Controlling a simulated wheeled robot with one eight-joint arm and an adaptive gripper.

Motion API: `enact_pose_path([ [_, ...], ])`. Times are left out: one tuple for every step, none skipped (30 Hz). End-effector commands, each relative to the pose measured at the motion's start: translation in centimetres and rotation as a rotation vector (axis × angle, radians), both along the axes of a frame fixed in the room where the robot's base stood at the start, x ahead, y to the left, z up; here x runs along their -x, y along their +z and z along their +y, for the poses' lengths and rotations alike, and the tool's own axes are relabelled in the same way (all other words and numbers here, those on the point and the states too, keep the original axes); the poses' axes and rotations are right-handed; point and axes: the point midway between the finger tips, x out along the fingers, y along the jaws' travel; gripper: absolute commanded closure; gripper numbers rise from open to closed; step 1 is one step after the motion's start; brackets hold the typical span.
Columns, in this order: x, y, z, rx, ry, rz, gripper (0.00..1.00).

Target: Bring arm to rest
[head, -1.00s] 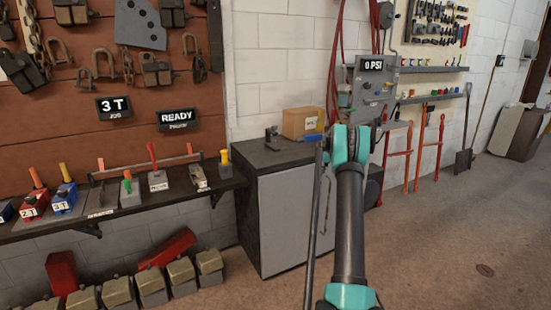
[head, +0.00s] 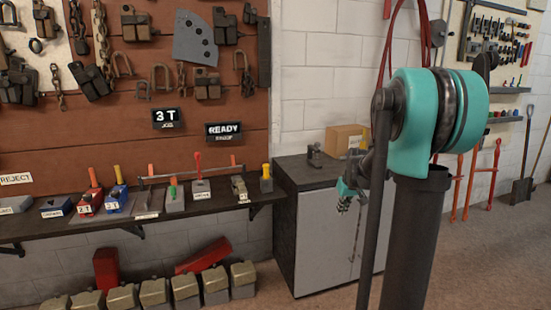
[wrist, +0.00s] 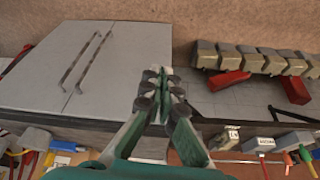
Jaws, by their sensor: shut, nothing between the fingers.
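My arm stands large on the right of the head view, with its teal elbow joint high in the picture. My gripper (head: 343,206) hangs to the left of the elbow, in front of the grey cabinet (head: 318,235), with its fingers pointing down. In the wrist view my gripper (wrist: 162,78) is shut, with its fingertips together and nothing between them. The fingers look apart from the cabinet (wrist: 40,60), whose doors and two long handles show at the left there.
A shelf (head: 75,235) with several coloured tools runs along the left wall. Metal blocks (head: 185,293) and red pieces (head: 107,268) lie below it. A cardboard box (head: 345,138) and a small dark fixture (head: 315,155) stand on the cabinet. Orange-red stands (head: 470,185) are at the right.

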Motion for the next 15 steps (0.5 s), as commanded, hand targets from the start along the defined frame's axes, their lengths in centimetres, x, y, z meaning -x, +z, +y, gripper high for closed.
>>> enact_pose_path([
  [2.5, -0.2, 0.9, 0.001, -0.007, 0.0, 1.0],
  [3.9, -0.3, 1.3, 0.001, -0.014, -0.001, 1.0],
  [5.7, -0.6, 1.9, 0.002, -0.023, -0.001, 1.0],
  [7.0, -0.8, 2.3, 0.001, -0.03, -0.002, 1.0],
  [8.4, -1.0, 2.7, 0.001, -0.036, -0.003, 1.0],
  [10.2, -1.4, 3.1, 0.001, -0.045, -0.004, 1.0],
  [11.6, -1.7, 3.5, 0.002, -0.052, -0.005, 1.0],
  [13.0, -2.0, 3.8, 0.001, -0.058, -0.005, 1.0],
  [14.8, -2.5, 4.2, 0.001, -0.067, -0.007, 1.0],
  [16.2, -2.9, 4.5, 0.001, -0.073, -0.008, 1.0],
  [17.6, -3.4, 4.7, 0.0, -0.08, -0.008, 1.0],
  [19.4, -4.0, 5.0, 0.0, -0.089, -0.01, 1.0],
  [20.7, -4.5, 5.2, 0.0, -0.094, -0.011, 1.0],
  [21.9, -5.0, 5.4, 0.001, -0.1, -0.012, 1.0],
  [23.5, -5.6, 5.6, 0.001, -0.109, -0.013, 1.0],
])
